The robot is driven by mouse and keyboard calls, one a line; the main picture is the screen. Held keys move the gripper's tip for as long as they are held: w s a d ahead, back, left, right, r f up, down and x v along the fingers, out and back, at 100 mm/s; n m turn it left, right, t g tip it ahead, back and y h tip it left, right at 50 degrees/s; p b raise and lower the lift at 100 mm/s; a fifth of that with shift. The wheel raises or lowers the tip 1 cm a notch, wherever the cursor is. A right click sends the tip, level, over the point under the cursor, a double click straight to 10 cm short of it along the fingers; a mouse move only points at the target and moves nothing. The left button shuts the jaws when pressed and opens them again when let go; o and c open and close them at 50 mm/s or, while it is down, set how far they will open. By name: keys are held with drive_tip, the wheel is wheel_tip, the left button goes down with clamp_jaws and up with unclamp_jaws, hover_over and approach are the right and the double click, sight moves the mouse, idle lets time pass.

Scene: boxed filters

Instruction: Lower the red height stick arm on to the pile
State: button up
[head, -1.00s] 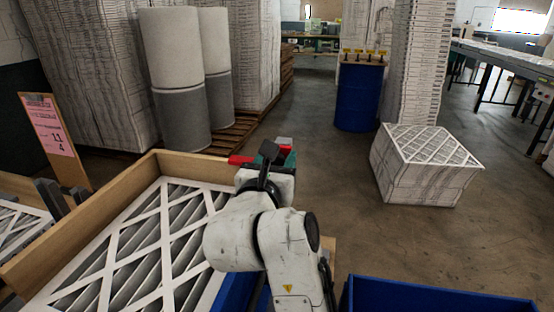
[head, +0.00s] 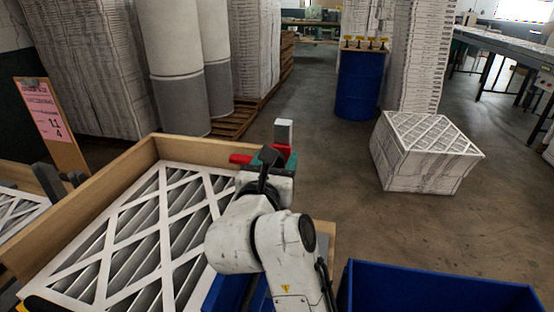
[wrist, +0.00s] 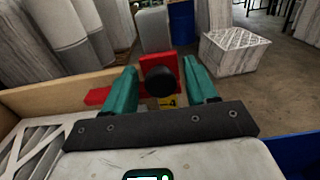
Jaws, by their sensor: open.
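The pile of white-framed pleated filters (head: 150,225) lies inside a wooden-walled box at the left of the head view. The red height stick arm (head: 240,159) reaches left over the box's far right corner, close to my gripper (head: 270,163). In the wrist view the red arm (wrist: 98,96) extends left past my left finger. A red block (wrist: 158,68) with a round black knob (wrist: 160,81) shows between the teal fingers of my gripper (wrist: 160,68). The fingers are apart, one on each side of the knob. Whether they touch it I cannot tell.
The wooden box wall (head: 195,148) runs beside the pile. A blue bin (head: 440,285) stands at the lower right. A strapped filter stack (head: 425,160) sits on the floor beyond, near a blue drum (head: 358,85). The floor between is clear.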

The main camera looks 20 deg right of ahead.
drive_tip(key=b+v, duration=0.1)
drive_tip(key=v, duration=0.9)
drive_tip(key=shift+s, duration=0.15)
drive_tip(key=shift+c, duration=0.4)
